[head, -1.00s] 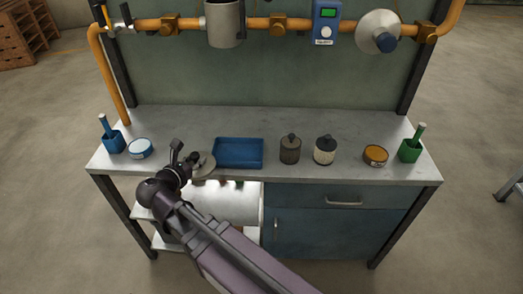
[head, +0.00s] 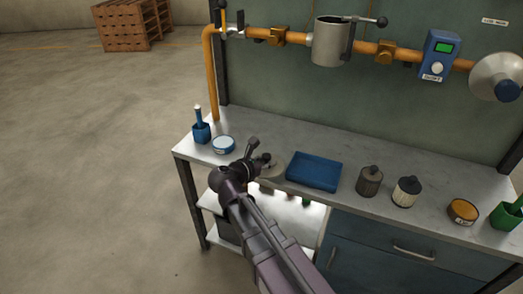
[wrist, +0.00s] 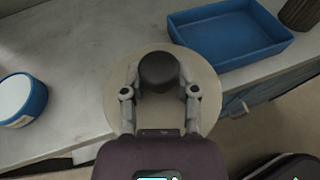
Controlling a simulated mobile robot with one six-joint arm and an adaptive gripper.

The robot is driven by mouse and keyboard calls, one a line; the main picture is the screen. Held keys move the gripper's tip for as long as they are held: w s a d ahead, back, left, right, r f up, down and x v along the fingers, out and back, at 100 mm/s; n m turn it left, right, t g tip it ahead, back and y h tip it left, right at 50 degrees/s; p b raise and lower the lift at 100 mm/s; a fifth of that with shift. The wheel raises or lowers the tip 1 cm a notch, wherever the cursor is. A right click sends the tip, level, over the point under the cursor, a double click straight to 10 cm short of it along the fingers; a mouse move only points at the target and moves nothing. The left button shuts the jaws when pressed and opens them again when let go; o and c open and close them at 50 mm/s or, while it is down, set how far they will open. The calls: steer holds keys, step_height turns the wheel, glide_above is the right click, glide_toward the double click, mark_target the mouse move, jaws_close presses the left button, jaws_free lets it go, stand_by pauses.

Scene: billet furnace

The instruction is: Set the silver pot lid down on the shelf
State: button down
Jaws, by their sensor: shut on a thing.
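The silver pot lid (head: 275,168) is a flat pale disc with a dark round knob (wrist: 159,70). My gripper (wrist: 160,78) is shut on the knob, with one finger on each side of it. The lid (wrist: 122,82) appears level and overlaps the worktop's front edge in the wrist view. I cannot tell its exact height. In the head view the lid is left of the blue tray and partly hidden by my gripper. A pale open shelf (head: 288,215) lies under the worktop's left part, partly hidden by my arm.
On the worktop (head: 290,135) stand a blue tray (head: 314,171), a round blue-sided tin (head: 223,145), a blue cup (head: 201,132), and two dark-lidded canisters (head: 369,180) (head: 406,190). An orange pipe (head: 290,38) with a grey pot runs above. A blue cabinet (head: 375,270) is right of the shelf.

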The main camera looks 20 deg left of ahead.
steer(key=w+a, duration=0.2)
steer(key=w, duration=0.1)
steer(key=w+a, duration=0.2)
steer(key=w, duration=0.1)
steer(key=w+a+f+b, duration=0.1)
steer(key=w+a, duration=0.1)
steer(key=w, duration=0.2)
steer(key=shift+a, duration=0.1)
steer(key=shift+f, duration=0.15)
steer(key=shift+f+b, duration=1.65)
steer(key=shift+b, duration=0.1)
steer(key=shift+f, duration=0.1)
steer(key=shift+c, duration=1.8)
jaws_free()
steer(key=shift+s+r, duration=0.2)
steer(key=shift+r, duration=0.05)
steer(key=p+v, duration=0.3)
steer(key=v, duration=0.8)
steer(key=shift+s+p, duration=0.2)
steer(key=shift+p, duration=0.1)
steer(key=shift+a, duration=0.1)
